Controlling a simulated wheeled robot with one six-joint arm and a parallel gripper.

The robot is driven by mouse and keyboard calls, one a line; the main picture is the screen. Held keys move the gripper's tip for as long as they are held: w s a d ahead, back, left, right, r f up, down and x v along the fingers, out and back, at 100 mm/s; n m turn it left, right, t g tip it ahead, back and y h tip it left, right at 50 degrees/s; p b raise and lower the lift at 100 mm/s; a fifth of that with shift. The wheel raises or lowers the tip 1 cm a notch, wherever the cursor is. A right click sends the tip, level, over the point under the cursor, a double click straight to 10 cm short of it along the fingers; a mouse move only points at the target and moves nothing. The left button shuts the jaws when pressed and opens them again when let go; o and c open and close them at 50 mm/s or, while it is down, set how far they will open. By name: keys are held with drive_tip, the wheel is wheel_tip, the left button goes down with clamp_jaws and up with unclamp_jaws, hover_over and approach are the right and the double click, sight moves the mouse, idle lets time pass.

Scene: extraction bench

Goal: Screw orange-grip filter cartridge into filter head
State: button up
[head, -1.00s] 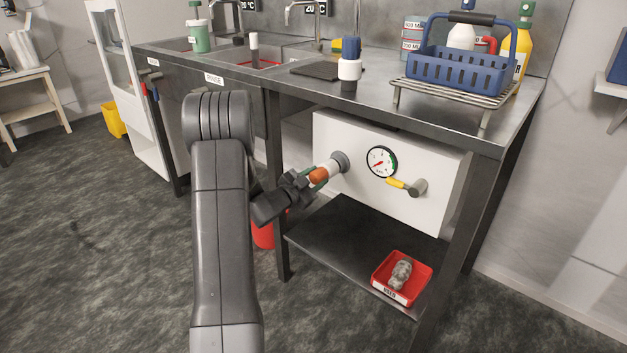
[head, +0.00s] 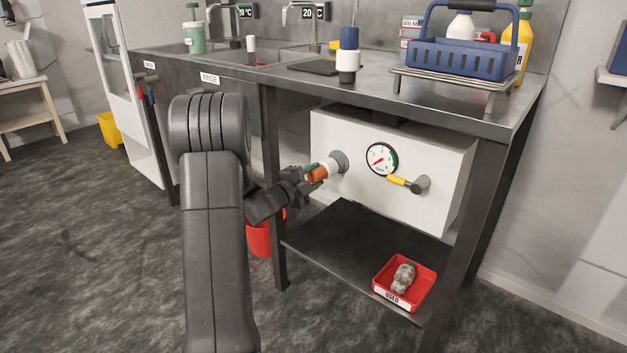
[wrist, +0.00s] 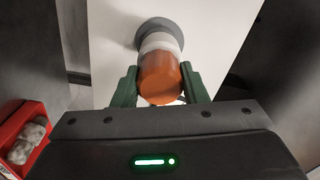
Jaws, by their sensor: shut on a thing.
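The filter cartridge has an orange grip (head: 317,174) and a white body (head: 330,166). Its white end meets the grey round filter head (head: 340,160) on the front of the white box. How far it is threaded in cannot be told. My gripper (head: 314,178) is shut on the orange grip. In the wrist view the green fingers of my gripper (wrist: 158,88) stand on both sides of the orange grip (wrist: 160,78). The white part and the grey filter head (wrist: 160,27) lie in line behind it.
A pressure gauge (head: 381,159) and a yellow-handled valve (head: 399,181) are on the white box (head: 440,165), right of the cartridge. A red tray (head: 420,290) with a grey used piece stands on the shelf below. The bench top (head: 365,92) overhangs the box.

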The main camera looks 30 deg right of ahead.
drive_tip(key=shift+m, duration=0.3)
drive_tip(key=o, duration=1.2)
drive_tip(key=p+v, duration=0.3)
drive_tip(key=v, duration=1.1)
drive_tip(key=shift+d+f, duration=0.1)
drive_tip(key=shift+d, duration=0.1)
